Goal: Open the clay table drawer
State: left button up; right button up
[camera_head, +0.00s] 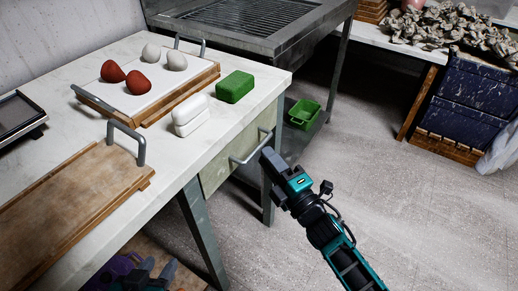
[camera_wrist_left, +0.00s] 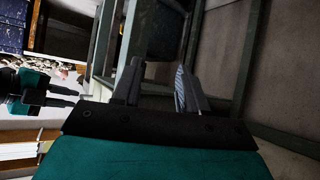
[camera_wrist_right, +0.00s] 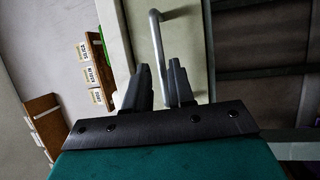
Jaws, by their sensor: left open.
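The clay table (camera_head: 160,190) has a pale green drawer (camera_head: 222,168) in its side. The drawer front looks flush with the table frame. A grey bar handle (camera_head: 248,155) crosses it. My right gripper (camera_head: 268,155) is just in front of the handle's right part. In the right wrist view the handle (camera_wrist_right: 157,40) lines up with the gap between the open right fingers (camera_wrist_right: 162,85); I cannot tell whether they touch it. My left gripper (camera_head: 158,268) is low at the table's near side, partly cut off; the left wrist view shows its fingers (camera_wrist_left: 155,85) apart and empty.
On the tabletop are a green block (camera_head: 235,87), white blocks (camera_head: 191,115), a board (camera_head: 150,100) with red and white clay lumps, and a wooden board (camera_head: 65,190). A metal sink table (camera_head: 250,25) stands behind, with a green basket (camera_head: 304,113) below. Floor to the right is clear.

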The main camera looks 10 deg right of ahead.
aim_at(259, 146)
jog(key=shift+x, duration=2.3)
grip_shut()
